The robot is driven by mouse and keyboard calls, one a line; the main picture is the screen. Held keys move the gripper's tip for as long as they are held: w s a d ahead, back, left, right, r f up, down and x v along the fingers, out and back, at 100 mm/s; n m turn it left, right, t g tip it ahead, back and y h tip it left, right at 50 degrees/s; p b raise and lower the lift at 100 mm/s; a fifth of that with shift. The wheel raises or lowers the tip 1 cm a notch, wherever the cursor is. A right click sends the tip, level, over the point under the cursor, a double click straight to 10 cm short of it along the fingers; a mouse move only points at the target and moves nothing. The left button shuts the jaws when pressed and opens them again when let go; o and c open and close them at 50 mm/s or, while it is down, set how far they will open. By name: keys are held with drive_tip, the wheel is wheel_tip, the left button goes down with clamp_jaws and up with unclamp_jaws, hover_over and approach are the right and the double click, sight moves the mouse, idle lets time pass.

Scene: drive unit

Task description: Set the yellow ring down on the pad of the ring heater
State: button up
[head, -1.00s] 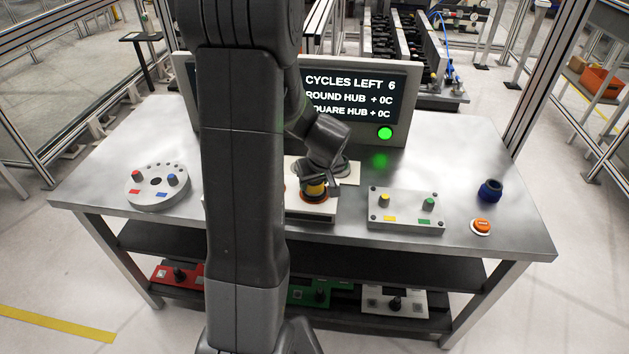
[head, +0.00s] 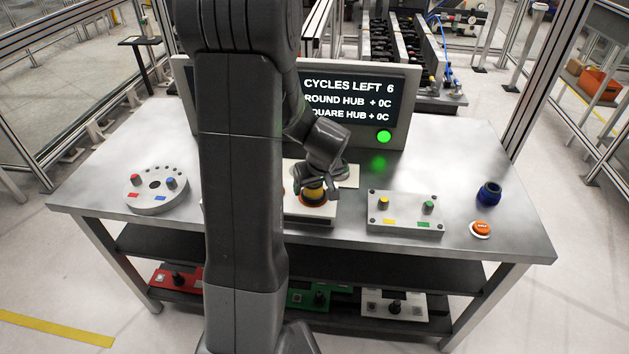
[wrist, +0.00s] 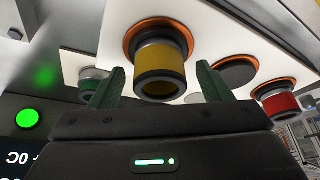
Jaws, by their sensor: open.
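The yellow ring (wrist: 162,65) sits on an orange-rimmed round pad (wrist: 130,38) of the white ring heater in the wrist view. Its black-edged end faces my camera. In the head view the yellow ring (head: 315,188) shows at the heater (head: 310,215), partly under my gripper. My gripper (wrist: 160,90) is open, with one green finger on each side of the ring and a visible gap to it. Its fingers are hidden in the head view.
A red ring (wrist: 280,102) on another pad and a green ring (wrist: 92,78) show in the wrist view. A box with yellow and green knobs (head: 405,212) stands right of the heater. A dark blue ring (head: 489,193) and an orange button (head: 480,229) are at the table's right. A display (head: 395,95) stands behind.

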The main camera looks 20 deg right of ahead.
drive_tip(key=b+v, duration=0.1)
drive_tip(key=v, duration=1.3)
drive_tip(key=shift+w, duration=0.1)
wheel_tip(320, 180, up, 8)
drive_tip(key=p, duration=0.5)
